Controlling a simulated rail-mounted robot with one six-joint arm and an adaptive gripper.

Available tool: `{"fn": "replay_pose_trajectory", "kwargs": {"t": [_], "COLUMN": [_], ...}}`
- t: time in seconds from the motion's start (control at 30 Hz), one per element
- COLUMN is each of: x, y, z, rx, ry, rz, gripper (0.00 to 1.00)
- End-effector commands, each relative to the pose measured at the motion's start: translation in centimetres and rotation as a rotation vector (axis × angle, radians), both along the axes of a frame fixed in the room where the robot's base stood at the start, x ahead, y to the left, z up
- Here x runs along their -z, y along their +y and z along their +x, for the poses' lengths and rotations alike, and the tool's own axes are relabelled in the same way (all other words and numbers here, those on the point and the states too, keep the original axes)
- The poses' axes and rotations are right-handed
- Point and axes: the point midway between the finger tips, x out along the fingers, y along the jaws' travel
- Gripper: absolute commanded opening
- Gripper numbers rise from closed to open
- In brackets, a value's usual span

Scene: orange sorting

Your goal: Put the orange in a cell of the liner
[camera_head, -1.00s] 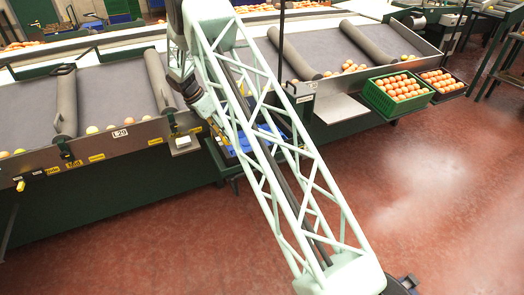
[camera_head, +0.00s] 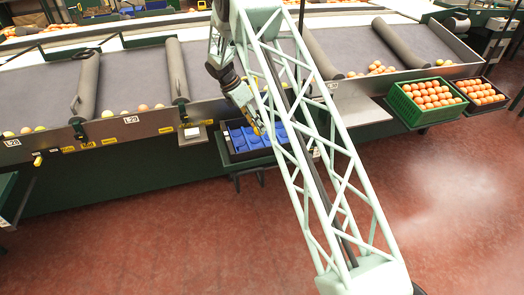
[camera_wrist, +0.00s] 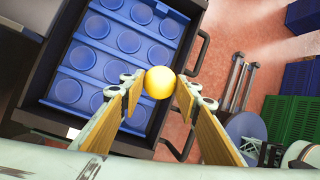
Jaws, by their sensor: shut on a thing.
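A yellow-orange fruit, the orange (camera_wrist: 160,82), is held between the two fingertips of my gripper (camera_wrist: 158,88) in the wrist view. In that view it appears over the right side of a dark tray (camera_wrist: 38,115) with a blue liner (camera_wrist: 103,45) of round cells. The visible cells look empty; the fingers hide part of the liner. In the head view my gripper (camera_head: 256,128) is over the blue liner (camera_head: 278,137) on its stand by the conveyor. The orange cannot be made out there. How high it is above the liner is hard to tell.
A green crate (camera_head: 412,117) full of oranges and a dark tray of oranges (camera_head: 496,103) stand to the right. Sloped conveyor lanes (camera_head: 130,75) with loose fruit run behind. The tray's dark handle (camera_wrist: 203,52) sticks out beside the fingers. Red floor in front is clear.

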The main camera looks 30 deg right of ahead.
Motion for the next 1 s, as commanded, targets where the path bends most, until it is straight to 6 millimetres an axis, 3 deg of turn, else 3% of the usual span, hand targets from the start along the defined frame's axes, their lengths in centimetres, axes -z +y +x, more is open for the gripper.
{"fn": "replay_pose_trajectory", "kwargs": {"t": [0.33,0.8,1.0], "x": [0.6,5.8,6.3], "y": [0.0,0.0,0.0], "z": [0.0,0.0,0.0], "rx": [0.0,0.0,0.0], "ry": [0.001,0.001,0.0], "rz": [0.0,0.0,0.0], "gripper": [0.13,0.13,0.13]}}
